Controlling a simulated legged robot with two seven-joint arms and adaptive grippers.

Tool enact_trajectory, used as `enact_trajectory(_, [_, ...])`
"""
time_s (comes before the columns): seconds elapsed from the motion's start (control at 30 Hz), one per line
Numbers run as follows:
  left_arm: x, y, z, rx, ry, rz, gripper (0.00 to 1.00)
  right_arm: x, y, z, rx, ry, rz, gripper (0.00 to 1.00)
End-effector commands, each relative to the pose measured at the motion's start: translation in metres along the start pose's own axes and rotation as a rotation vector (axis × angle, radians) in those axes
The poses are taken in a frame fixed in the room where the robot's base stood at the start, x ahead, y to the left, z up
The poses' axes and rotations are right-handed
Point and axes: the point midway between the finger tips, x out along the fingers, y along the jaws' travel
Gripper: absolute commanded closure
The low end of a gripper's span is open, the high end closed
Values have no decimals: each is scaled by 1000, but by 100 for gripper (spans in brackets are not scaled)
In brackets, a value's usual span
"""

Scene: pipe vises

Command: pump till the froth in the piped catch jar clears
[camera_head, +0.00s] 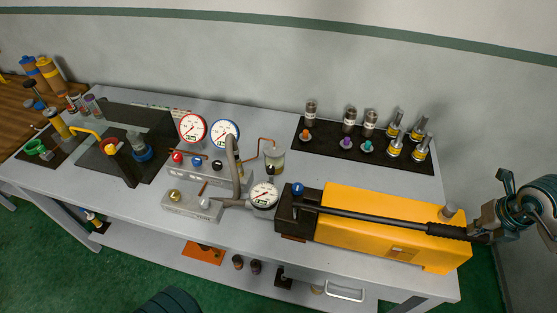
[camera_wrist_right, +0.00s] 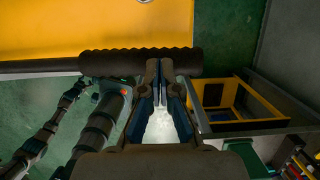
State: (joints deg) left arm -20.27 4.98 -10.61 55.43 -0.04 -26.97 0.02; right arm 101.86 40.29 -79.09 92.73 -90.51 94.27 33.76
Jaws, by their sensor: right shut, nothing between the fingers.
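The catch jar (camera_head: 274,160), a small clear jar with a copper pipe bent over it, stands behind the round white gauge in the head view. It holds pale yellowish contents; froth is too small to make out. The yellow hand pump (camera_head: 375,223) lies at the table's right front. Its long dark lever lies low along the pump, ending in a black ribbed grip (camera_head: 448,231), also in the right wrist view (camera_wrist_right: 110,63). My right gripper (camera_head: 482,233) is shut and empty at the grip's end, its fingertips up against or just by it. My left gripper is out of view.
Red and blue-rimmed gauges (camera_head: 193,128) stand behind a valve block with a grey hose. A black mat (camera_head: 410,168) with several bottles and coloured-knob fittings lies at the back right. A lower shelf holds small parts. Bare table lies between the pump and mat.

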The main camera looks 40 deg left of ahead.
Motion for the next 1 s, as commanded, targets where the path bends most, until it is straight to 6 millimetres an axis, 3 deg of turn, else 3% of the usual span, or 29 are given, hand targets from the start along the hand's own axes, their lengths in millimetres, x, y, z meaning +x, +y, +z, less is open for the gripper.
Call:
enact_trajectory(0.3, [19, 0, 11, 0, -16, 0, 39, 32, -4, -8, 2, 3, 0, 100])
enact_trajectory(0.67, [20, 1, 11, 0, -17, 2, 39, 38, -4, -9, 1, 8, 0, 100])
enact_trajectory(0.83, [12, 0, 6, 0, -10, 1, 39, 27, -3, -7, 0, 9, 0, 100])
enact_trajectory(1.0, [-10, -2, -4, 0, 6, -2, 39, -5, 1, 1, -1, 1, -1, 100])
